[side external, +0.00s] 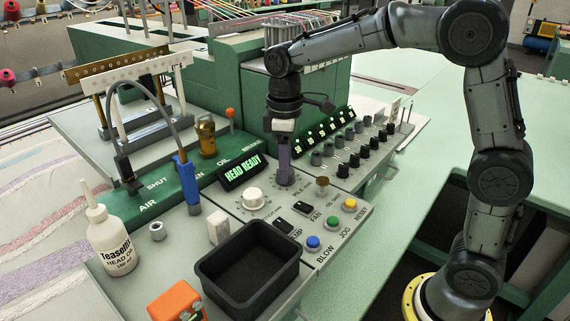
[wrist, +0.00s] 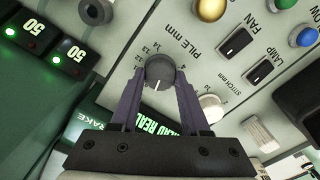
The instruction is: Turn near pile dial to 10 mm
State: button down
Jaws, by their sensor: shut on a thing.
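The pile dial (wrist: 160,70) is a dark round knob with a white pointer line, on a pale panel marked PILE mm. My gripper (wrist: 160,88) has its two purple-grey fingers on either side of the knob, shut on it. The pointer line aims down the wrist view, toward the gripper's body. In the side external view, my gripper (side external: 284,178) points straight down at the panel and hides the knob.
The white stitch dial (side external: 253,198) sits close beside, left of my gripper. A brass knob (side external: 322,184), fan and lamp switches and coloured buttons (side external: 330,222) lie to the right. The HEAD READY display (side external: 240,172) and rows of black knobs (side external: 354,160) stand near. A black tray (side external: 250,270) is in front.

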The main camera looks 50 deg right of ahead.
jog(key=m, duration=0.8)
jog(key=shift+m, duration=0.3)
dwell(0.3)
jog(key=shift+c, duration=1.9)
grip_release()
notch_tip(320, 180, up, 14)
jog(key=shift+d, duration=0.1)
